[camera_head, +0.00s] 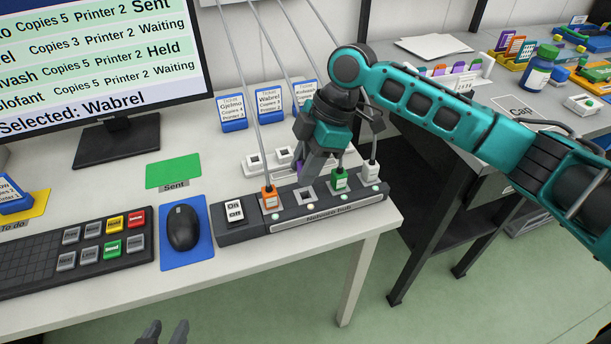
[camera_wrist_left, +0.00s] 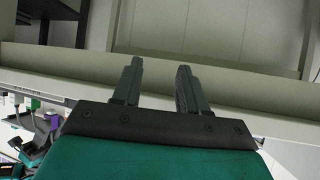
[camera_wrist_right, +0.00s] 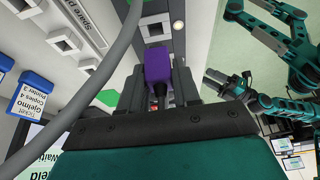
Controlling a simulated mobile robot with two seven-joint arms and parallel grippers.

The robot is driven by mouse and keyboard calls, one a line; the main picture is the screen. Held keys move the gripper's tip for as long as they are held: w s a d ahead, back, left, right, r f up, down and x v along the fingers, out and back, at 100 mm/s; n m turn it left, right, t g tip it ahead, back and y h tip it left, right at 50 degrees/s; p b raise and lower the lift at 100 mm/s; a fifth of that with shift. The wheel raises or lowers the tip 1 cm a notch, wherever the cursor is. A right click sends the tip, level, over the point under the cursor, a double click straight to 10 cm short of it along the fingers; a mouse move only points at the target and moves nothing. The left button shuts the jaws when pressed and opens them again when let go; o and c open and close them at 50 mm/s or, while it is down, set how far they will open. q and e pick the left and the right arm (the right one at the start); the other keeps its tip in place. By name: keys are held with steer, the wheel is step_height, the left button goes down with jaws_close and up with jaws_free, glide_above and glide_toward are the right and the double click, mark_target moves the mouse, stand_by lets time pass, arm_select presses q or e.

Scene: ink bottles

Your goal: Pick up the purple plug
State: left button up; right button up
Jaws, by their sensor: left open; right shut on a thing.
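The purple plug (camera_wrist_right: 159,65) sits between the fingers of my right gripper (camera_wrist_right: 160,85) in the right wrist view. In the head view the right gripper (camera_head: 312,172) is over the network hub (camera_head: 325,214), and only a sliver of the purple plug (camera_head: 299,167) shows beside its fingers. An empty socket (camera_head: 305,197) shows in the hub just below the fingertips. I cannot tell whether the plug touches the hub. My left gripper (camera_head: 163,334) is open and empty at the bottom edge of the head view; its fingers also show in the left wrist view (camera_wrist_left: 157,88).
An orange plug (camera_head: 270,197), a green plug (camera_head: 340,179) and a white plug (camera_head: 370,170) stand in the hub with cables rising. White sockets (camera_head: 254,162) lie behind it. A mouse (camera_head: 183,228) and keyboard (camera_head: 70,252) are left. Ticket stands (camera_head: 269,104) stand behind.

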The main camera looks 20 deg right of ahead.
arm_select(q)
steer(key=shift+s+a+r+y+p, duration=0.35)
steer(key=shift+a+p, duration=0.3)
steer(key=shift+p, duration=0.4)
arm_select(e)
step_height(320, 180, up, 16)
steer(key=shift+f, duration=0.15)
arm_select(q)
steer(key=shift+s+d, duration=0.1)
